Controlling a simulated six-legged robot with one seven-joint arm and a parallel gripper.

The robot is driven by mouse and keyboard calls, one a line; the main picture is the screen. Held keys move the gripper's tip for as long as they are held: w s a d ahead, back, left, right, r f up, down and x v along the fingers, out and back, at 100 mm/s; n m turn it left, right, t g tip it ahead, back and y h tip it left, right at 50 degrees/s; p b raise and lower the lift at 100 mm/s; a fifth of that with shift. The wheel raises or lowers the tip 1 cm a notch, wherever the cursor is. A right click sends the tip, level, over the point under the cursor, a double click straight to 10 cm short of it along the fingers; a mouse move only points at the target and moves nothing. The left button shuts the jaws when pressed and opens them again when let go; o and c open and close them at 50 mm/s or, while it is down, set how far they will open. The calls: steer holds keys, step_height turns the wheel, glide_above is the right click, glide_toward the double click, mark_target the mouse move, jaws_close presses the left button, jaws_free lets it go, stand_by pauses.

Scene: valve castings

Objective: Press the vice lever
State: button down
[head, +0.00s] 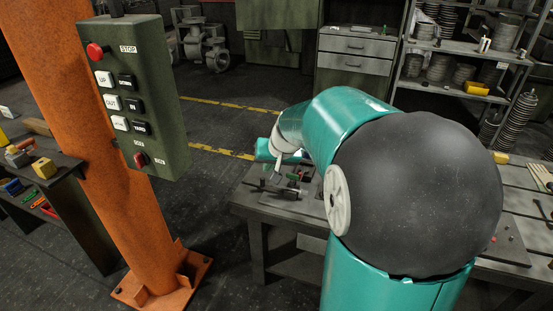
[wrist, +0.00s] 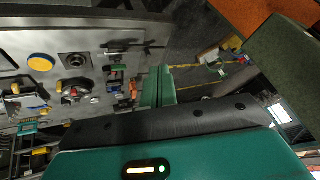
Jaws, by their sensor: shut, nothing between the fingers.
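My gripper (wrist: 158,84) shows in the wrist view as two teal fingers side by side, shut with nothing between them. They lie over the right edge of a grey workbench top (wrist: 25,45). A dark metal fixture with a thin bar (wrist: 145,46), possibly the vice and its lever, sits on the bench left of the fingers, apart from them in the picture. Small green and orange parts (wrist: 132,89) lie close to the fingers. In the head view my arm hides much of the bench (head: 247,196); dark bars and small coloured parts (head: 275,188) show at its left end.
An orange post (head: 100,130) carries a green control box (head: 140,95) left of the bench. A side table (head: 60,170) with small coloured items stands at far left. Shelves (head: 465,50) and a drawer cabinet (head: 355,50) stand behind. Floor is clear between post and bench.

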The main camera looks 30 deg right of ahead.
steer(key=d+f+m, duration=0.2)
steer(key=d+f, duration=0.3)
steer(key=d, duration=0.3)
steer(key=w+d+f+m+h, duration=0.1)
steer(key=d+f, duration=0.4)
steer(key=d, duration=0.3)
steer(key=w+d+f+m+t, duration=0.1)
steer(key=d+f+m, duration=0.1)
steer(key=d+f, duration=0.3)
steer(key=d, duration=0.3)
steer(key=shift+w+d+m, duration=0.15)
steer(key=shift+d+m, duration=0.15)
steer(key=shift+d, duration=0.1)
glide_toward(303, 172)
steer(key=s+f, duration=0.1)
steer(key=f, duration=0.1)
steer(key=s+f, duration=0.2)
steer(key=shift+s+a+f, duration=0.15)
steer(key=shift+s+f, duration=0.05)
steer(key=shift+s, duration=0.05)
steer(key=shift+w+a+r, duration=0.1)
steer(key=shift+w+a, duration=0.25)
steer(key=shift+w, duration=0.25)
steer(key=shift+w+a+r, duration=0.1)
steer(key=shift+w+a, duration=0.25)
steer(key=shift+w, duration=0.25)
steer(key=shift+w+a+f, duration=0.1)
steer(key=shift+w+a, duration=0.05)
steer(key=shift+w, duration=0.35)
steer(key=shift+a, duration=0.1)
